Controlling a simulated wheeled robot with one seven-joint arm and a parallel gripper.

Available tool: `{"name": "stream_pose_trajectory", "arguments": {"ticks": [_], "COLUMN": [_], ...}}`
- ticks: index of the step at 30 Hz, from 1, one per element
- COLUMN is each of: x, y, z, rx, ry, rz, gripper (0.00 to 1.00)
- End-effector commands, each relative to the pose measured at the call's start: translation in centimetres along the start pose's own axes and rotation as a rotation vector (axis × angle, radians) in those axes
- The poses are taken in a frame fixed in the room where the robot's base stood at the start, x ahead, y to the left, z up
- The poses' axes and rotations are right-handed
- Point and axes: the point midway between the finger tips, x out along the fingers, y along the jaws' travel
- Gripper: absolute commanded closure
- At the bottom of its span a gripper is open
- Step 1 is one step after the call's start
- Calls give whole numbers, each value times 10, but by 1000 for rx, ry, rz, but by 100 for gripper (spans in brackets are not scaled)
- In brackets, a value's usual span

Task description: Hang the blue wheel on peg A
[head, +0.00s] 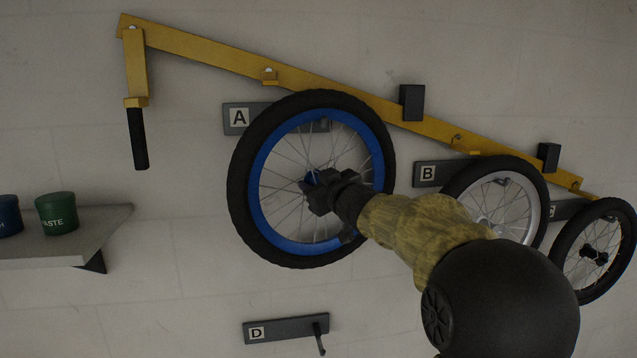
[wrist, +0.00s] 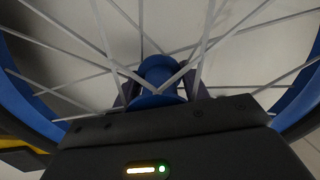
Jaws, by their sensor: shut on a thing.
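The blue wheel (head: 262,205), a black tyre on a blue rim, is upright in front of the wall at plate A (head: 237,118). My gripper (head: 318,190) is shut on its blue hub, which also shows in the wrist view (wrist: 160,78) between the fingers. The right part of plate A shows through the spokes inside the upper rim. The wheel hides part of the plate, and I cannot tell whether the rim touches peg A.
A long yellow bar (head: 210,55) with a black handle (head: 138,138) slopes across the wall above the plates. A silver-rimmed wheel (head: 456,190) is at plate B (head: 427,174), and a black wheel (head: 570,245) is further right. Peg D (head: 320,340) is empty. A shelf (head: 60,240) holds tubs at left.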

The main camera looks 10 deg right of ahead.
Motion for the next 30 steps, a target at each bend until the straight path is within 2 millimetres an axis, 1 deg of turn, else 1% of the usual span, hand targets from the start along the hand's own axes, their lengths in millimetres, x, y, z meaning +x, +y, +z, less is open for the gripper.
{"name": "stream_pose_trajectory", "arguments": {"ticks": [1,7,8,9,11,17,18,19,23,26,30], "x": [0,0,0,0,0,0,0,0,-5,-14,-35], "y": [0,0,0,0,0,0,0,0,0,0,0], "z": [-4,-4,-4,-4,-3,-1,3,3,2,2,2], "rx": [-1,-2,-2,-1,-1,-1,1,1,-1,-1,-2], "ry": [7,7,7,7,6,3,-5,-5,-2,-2,1], "rz": [0,0,1,1,1,1,0,0,1,2,3], "gripper": [100,100,49,41,30,30,30,30,30,30,30]}}
